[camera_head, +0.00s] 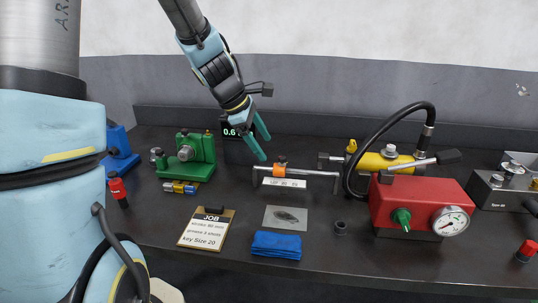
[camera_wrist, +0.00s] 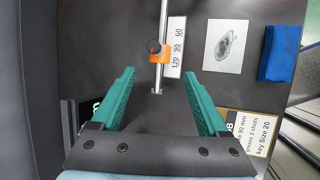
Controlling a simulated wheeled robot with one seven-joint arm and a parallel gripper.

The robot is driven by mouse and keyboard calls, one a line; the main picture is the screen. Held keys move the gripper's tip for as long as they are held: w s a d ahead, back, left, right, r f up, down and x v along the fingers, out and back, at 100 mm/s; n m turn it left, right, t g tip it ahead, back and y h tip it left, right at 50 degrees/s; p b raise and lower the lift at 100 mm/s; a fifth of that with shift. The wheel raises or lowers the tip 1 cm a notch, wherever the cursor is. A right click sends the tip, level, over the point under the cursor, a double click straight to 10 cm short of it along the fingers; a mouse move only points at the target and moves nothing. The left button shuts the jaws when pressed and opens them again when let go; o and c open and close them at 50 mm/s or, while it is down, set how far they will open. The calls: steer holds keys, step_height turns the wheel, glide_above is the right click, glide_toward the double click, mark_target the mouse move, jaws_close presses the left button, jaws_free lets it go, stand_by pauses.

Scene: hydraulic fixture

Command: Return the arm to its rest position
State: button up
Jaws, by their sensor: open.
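My gripper (camera_head: 255,136) hangs at the end of my arm over the back middle of the dark bench. Its two green fingers are apart with nothing between them. In the wrist view my gripper (camera_wrist: 160,92) also shows open and empty. Below and beyond the fingers is a metal rod with an orange slider (camera_head: 280,169), beside a white label marked with numbers (camera_head: 286,183). The orange slider also shows in the wrist view (camera_wrist: 160,55). I cannot tell the exact gap between the fingertips and the rod.
A green fixture (camera_head: 187,155), a job clipboard (camera_head: 207,228), a blue cloth (camera_head: 276,245) and a red pump with a gauge (camera_head: 415,205) stand around. A yellow cylinder (camera_head: 375,162) with a black hose lies behind the pump. A small display (camera_head: 231,132) stands behind my gripper.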

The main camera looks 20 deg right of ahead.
steer(key=shift+a+r, duration=0.3)
steer(key=shift+r, duration=0.2)
steer(key=s+a+f+m+y, duration=0.1)
steer(key=a+m, duration=0.3)
steer(key=a, duration=0.5)
steer(key=s+a+f+m+y, duration=0.1)
steer(key=s+a+m, duration=0.3)
steer(key=a, duration=0.4)
steer(key=s+a+f+m+y, duration=0.1)
steer(key=s+a+m+y, duration=0.2)
steer(key=a, duration=0.6)
steer(key=shift+s+a+m+t, duration=0.15)
steer(key=shift+a+m+t, duration=0.2)
steer(key=shift+m, duration=0.45)
